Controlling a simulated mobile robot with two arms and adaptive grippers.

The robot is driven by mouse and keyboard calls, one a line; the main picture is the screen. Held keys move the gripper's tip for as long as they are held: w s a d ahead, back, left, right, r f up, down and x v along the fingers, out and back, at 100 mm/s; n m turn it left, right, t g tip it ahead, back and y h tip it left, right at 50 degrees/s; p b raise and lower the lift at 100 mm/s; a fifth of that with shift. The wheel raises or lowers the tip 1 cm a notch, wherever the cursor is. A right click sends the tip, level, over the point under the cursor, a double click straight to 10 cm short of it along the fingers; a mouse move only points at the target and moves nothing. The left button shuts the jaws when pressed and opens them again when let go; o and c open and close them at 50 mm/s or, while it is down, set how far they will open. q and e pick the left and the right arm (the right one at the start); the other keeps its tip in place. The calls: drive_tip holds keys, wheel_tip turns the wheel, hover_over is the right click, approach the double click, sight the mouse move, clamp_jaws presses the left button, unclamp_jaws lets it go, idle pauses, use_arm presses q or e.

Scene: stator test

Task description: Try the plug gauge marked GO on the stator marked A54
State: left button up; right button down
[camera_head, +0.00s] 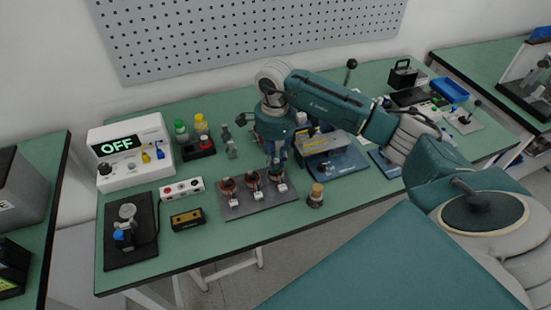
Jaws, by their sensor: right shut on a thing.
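My right gripper (277,162) points down over the right end of a dark tray (256,208). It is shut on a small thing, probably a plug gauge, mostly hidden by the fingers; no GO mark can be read. Three stators with copper-coloured windings stand in a row on the tray: a left one (228,187), a middle one (252,180) and a right one (277,177). The gripper is just above the right one; I cannot tell whether they touch. Their white tags are too small to read, so I cannot tell which is A54. My left gripper is not in view.
A white tester (133,172) showing OFF stands at the left, behind a black plate with a fixture (127,243). A black-yellow box (187,219) lies left of the tray, a cork-topped jar (316,196) right of it. Small bottles (200,124) stand behind.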

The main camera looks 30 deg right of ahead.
sight(276, 161)
drive_tip(key=shift+f+b, duration=0.15)
drive_tip(key=shift+b, duration=0.15)
idle(0.4)
drive_tip(key=shift+r, duration=0.35)
idle(0.9)
drive_tip(key=shift+r+p, duration=0.35)
drive_tip(key=shift+r, duration=0.05)
drive_tip(key=shift+r, duration=0.1)
drive_tip(key=shift+r+p, duration=0.3)
drive_tip(key=shift+r, duration=0.3)
drive_tip(key=shift+r, duration=0.15)
idle(0.4)
drive_tip(key=shift+r+p, duration=0.35)
drive_tip(key=shift+r, duration=0.15)
drive_tip(key=shift+r, duration=0.1)
